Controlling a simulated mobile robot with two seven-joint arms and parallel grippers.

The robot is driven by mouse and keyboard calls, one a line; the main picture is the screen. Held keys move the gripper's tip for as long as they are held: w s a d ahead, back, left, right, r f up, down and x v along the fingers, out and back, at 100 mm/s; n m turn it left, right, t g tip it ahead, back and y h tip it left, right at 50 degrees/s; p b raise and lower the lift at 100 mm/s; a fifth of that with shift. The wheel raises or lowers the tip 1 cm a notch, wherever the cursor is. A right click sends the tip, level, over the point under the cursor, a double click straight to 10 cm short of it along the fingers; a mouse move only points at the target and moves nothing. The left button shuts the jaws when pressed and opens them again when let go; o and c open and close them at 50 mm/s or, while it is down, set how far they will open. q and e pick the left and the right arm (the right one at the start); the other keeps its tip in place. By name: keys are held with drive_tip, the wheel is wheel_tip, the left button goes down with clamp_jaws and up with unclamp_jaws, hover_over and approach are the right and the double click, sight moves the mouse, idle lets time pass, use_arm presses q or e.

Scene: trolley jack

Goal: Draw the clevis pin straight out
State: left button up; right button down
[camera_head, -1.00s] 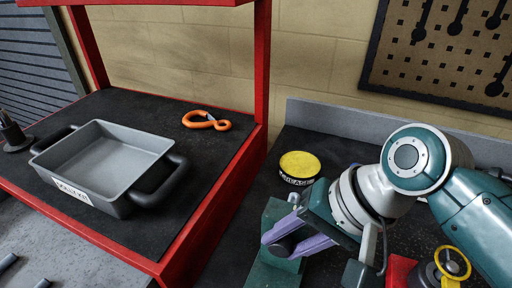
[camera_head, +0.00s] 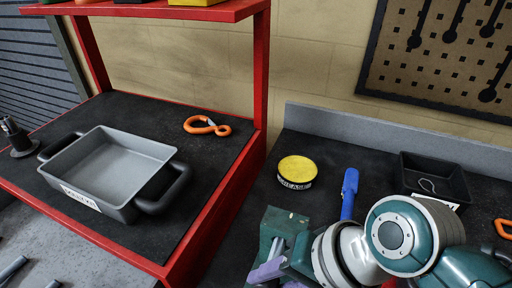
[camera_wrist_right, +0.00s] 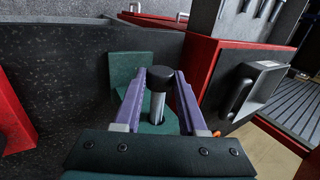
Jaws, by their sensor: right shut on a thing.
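The clevis pin has a black round head (camera_wrist_right: 161,77) and a bright metal shank (camera_wrist_right: 157,106), seen in the right wrist view. My right gripper (camera_wrist_right: 160,80) has purple fingers on either side of the head and is shut on the pin. The shank runs down to a dark opening in a green metal part; I cannot tell how deep it sits. In the head view the green bracket (camera_head: 285,224) stands at the bottom middle, and my right gripper (camera_head: 268,270) is low beside it, partly cut off. My left gripper is not in view.
A grey tray (camera_head: 72,190) and an orange hook (camera_head: 206,126) sit on the red-framed cart. A yellow-topped grease tin (camera_head: 297,170), a blue handle (camera_head: 349,193) and a black bin (camera_head: 408,169) are on the dark bench. Clear bench lies behind the bracket.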

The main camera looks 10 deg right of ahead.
drive_tip(key=shift+s+a+p, duration=0.65)
drive_tip(key=shift+s+a, duration=0.15)
drive_tip(key=shift+s, duration=0.25)
drive_tip(key=shift+s+a+p, duration=0.6)
drive_tip(key=shift+s+a, duration=0.15)
drive_tip(key=shift+s, duration=0.3)
drive_tip(key=s+a+r+p, duration=0.1)
drive_tip(key=s+r+p, duration=0.1)
drive_tip(key=p, duration=0.1)
drive_tip(key=shift+s+a+p, duration=0.25)
drive_tip(key=shift+a+p, duration=0.05)
drive_tip(key=shift+a, duration=0.05)
